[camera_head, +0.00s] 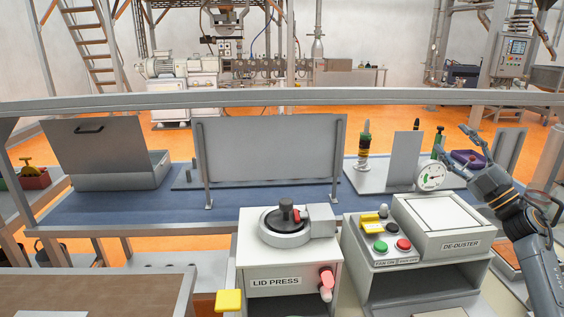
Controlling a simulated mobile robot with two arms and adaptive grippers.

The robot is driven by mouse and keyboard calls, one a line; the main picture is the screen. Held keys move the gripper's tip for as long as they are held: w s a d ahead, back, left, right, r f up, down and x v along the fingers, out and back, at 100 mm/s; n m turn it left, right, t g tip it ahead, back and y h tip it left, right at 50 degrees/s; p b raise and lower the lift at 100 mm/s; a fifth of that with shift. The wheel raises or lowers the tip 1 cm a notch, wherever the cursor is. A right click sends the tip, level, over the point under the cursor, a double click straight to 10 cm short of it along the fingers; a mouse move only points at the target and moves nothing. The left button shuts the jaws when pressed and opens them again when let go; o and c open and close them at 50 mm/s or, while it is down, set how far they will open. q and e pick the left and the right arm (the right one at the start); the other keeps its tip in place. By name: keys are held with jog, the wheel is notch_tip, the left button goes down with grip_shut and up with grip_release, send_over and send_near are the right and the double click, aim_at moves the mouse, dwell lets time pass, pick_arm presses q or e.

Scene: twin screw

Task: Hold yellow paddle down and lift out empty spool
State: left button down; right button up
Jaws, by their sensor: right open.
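A yellow square paddle (229,300) stands at the lower left side of the lid press. A smaller yellow piece (370,222) sits on the button box by the de-duster; I cannot tell which one is the task's paddle. An upright banded piece (364,146), dark with yellow and orange rings, stands on a pale plate on the blue bench; I cannot tell whether it is the spool. My right gripper (466,148) is open, at the right over the back bench, beside a round dial gauge and a purple item. My left gripper is not in view.
The lid press (286,262) and the de-duster (440,228) stand in front. A grey upright panel (270,149) and an open metal box (120,170) stand on the blue bench (250,212). A grey rail (280,101) crosses behind. A brown-topped table (90,292) is at lower left.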

jog(key=w+a+r+n+g+y, duration=0.2)
jog(key=a+n+g+y, duration=0.55)
jog(key=a, duration=0.85)
jog(key=n+g+h, duration=0.6)
jog(key=g+h, duration=0.4)
jog(key=h, duration=0.9)
send_near(286, 201)
jog(key=x, duration=0.9)
jog(key=shift+f, duration=0.2)
